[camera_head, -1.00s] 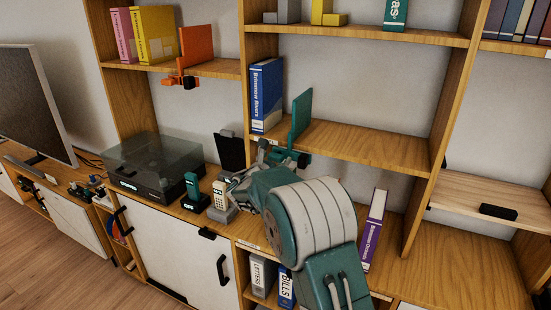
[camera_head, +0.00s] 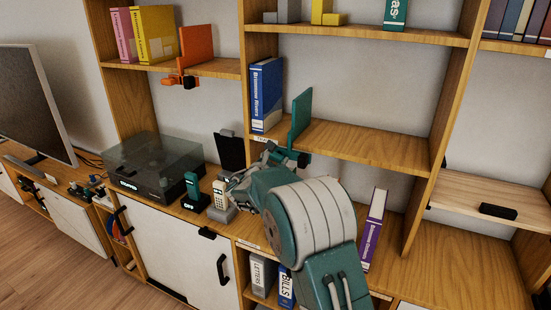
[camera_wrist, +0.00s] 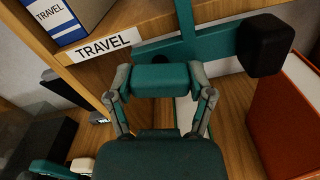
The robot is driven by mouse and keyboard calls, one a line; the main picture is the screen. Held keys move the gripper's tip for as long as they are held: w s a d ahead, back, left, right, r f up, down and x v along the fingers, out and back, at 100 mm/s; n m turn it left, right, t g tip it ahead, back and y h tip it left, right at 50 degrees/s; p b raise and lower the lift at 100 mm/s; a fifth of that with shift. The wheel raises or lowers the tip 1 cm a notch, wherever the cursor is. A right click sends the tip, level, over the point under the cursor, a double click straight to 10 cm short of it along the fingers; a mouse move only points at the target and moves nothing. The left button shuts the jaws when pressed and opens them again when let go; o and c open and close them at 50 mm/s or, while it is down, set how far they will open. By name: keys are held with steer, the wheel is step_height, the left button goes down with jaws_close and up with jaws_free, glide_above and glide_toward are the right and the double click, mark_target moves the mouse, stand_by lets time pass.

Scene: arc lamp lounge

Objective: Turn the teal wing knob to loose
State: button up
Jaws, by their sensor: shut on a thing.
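The teal wing knob (camera_wrist: 160,80) shows in the wrist view as a wide rounded bar under the shelf edge. My gripper (camera_wrist: 161,86) is shut on it, with one grey finger at each end of the bar. Behind the knob is the teal clamp arm (camera_wrist: 222,43), which ends in a black block (camera_wrist: 266,45). In the head view, the teal upright plate (camera_head: 301,112) stands on the shelf above the clamp. There my gripper (camera_head: 268,158) is at the shelf's front edge, and my arm hides most of the knob. I cannot read any loose or tight mark.
A blue binder (camera_head: 266,95) stands on the shelf (camera_head: 365,145) above a TRAVEL label (camera_wrist: 104,45). A purple book (camera_head: 373,230) stands right of my arm.

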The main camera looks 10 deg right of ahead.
steer(key=m, duration=0.4)
steer(key=shift+a, duration=0.1)
steer(key=m, duration=0.8)
steer(key=shift+f, duration=0.15)
steer(key=shift+f+m, duration=0.1)
steer(key=shift+m, duration=1.4)
steer(key=shift+s, duration=0.1)
steer(key=shift+f, duration=0.1)
steer(key=o, duration=1.1)
steer(key=shift+r, duration=0.2)
